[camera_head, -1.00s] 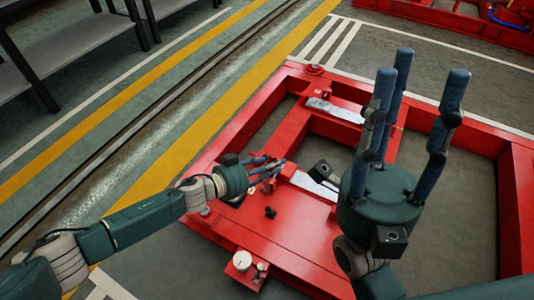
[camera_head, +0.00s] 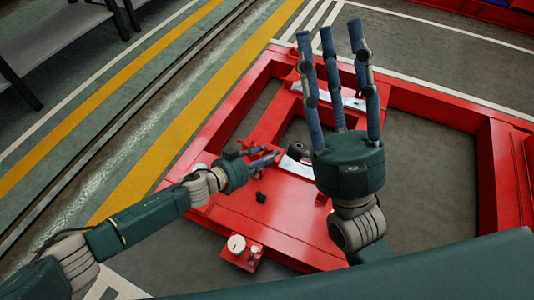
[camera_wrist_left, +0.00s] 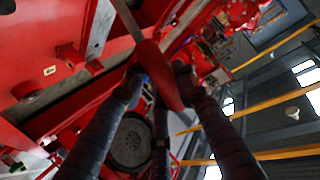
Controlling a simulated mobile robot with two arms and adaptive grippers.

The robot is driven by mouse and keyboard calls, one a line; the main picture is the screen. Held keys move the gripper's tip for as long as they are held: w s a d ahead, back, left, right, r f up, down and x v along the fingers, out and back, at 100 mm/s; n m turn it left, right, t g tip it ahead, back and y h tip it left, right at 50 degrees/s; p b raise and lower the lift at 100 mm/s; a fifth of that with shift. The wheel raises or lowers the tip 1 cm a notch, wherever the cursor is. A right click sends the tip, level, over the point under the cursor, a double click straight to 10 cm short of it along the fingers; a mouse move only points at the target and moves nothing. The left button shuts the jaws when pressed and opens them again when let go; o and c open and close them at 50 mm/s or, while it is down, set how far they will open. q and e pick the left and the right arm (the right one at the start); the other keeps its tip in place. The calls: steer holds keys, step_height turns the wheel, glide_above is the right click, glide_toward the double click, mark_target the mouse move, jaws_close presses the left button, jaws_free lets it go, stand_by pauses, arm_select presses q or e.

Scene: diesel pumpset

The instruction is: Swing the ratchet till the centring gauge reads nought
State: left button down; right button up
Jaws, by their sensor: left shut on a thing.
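My left gripper (camera_head: 264,157) is low over the red base frame (camera_head: 215,140) in the head view. In the left wrist view its blue fingers (camera_wrist_left: 155,95) are shut around a red grip (camera_wrist_left: 160,75) with a flat metal bar running from its top; this looks like the ratchet handle. What the bar's far end joins is not clear. A round white dial (camera_head: 236,243) on a small red block at the frame's near edge may be the centring gauge; its reading is too small to make out. My right gripper (camera_head: 330,38) is open and empty, fingers upward.
A small black knob (camera_head: 261,197) stands on the red deck near my left gripper. Pale metal plates (camera_head: 343,97) lie on the frame's far members. Grey shelving (camera_head: 60,40) stands at the upper left. Floor beside the yellow line is clear.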

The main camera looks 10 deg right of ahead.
arm_select(q)
steer(key=c, duration=1.3)
jaws_free()
steer(key=shift+c, duration=0.2)
steer(key=v, duration=1.2)
